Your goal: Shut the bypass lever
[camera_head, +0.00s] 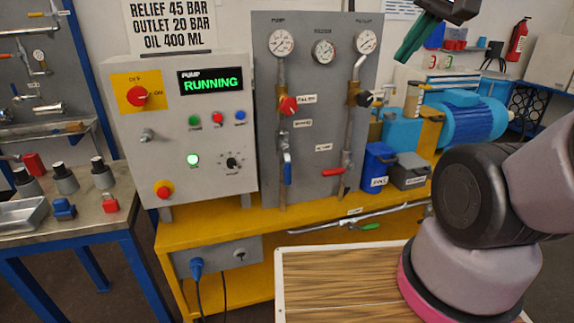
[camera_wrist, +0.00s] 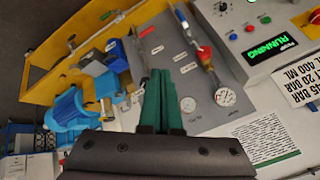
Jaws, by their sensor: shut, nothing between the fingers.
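The grey gauge panel (camera_head: 325,115) carries two vertical pipes with levers. A blue-handled lever (camera_head: 287,167) hangs straight down on the left pipe; it also shows near the top of the wrist view (camera_wrist: 181,17). A red-handled lever (camera_head: 332,171) lies roughly level at the foot of the right pipe, its handle pointing left. The small labels are too blurred to tell which lever is the bypass. My gripper (camera_head: 403,58) is at the upper right, above and apart from both levers. Its green fingers (camera_wrist: 158,74) are shut and empty in the wrist view.
A red knob (camera_head: 288,105) and a black knob (camera_head: 366,98) stick out of the panel. Blue and grey containers (camera_head: 376,167) and a blue motor (camera_head: 470,118) stand right of it. The control box (camera_head: 180,145) reads RUNNING. A green-handled pipe (camera_head: 370,227) runs along the yellow bench's front.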

